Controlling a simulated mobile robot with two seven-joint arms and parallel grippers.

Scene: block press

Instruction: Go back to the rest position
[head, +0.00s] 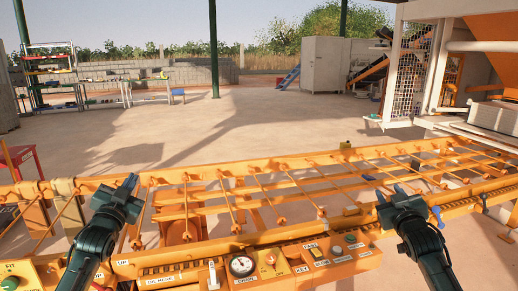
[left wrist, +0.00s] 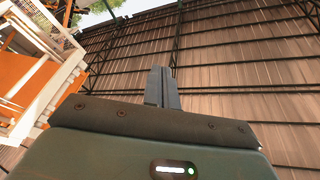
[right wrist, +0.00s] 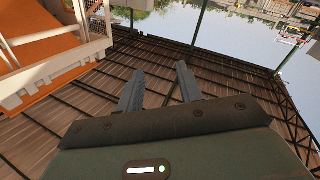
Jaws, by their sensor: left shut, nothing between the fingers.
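My left gripper (head: 128,186) is raised over the left part of the orange frame in the head view. Its fingers are together and hold nothing; they also show closed in the left wrist view (left wrist: 161,86). My right gripper (head: 394,194) is over the right part of the frame. In the right wrist view (right wrist: 158,82) its two fingers stand apart with nothing between them. Both wrist cameras look up at the roof. Both grippers appear clear of the control panel.
An orange rail frame (head: 190,192) with crossing rods spans the front. A control panel (head: 295,262) with a gauge and buttons sits below it. A large orange and white machine (head: 470,60) stands right. A shelf (head: 50,65) and a grey cabinet (head: 322,64) are far back. The concrete floor between is open.

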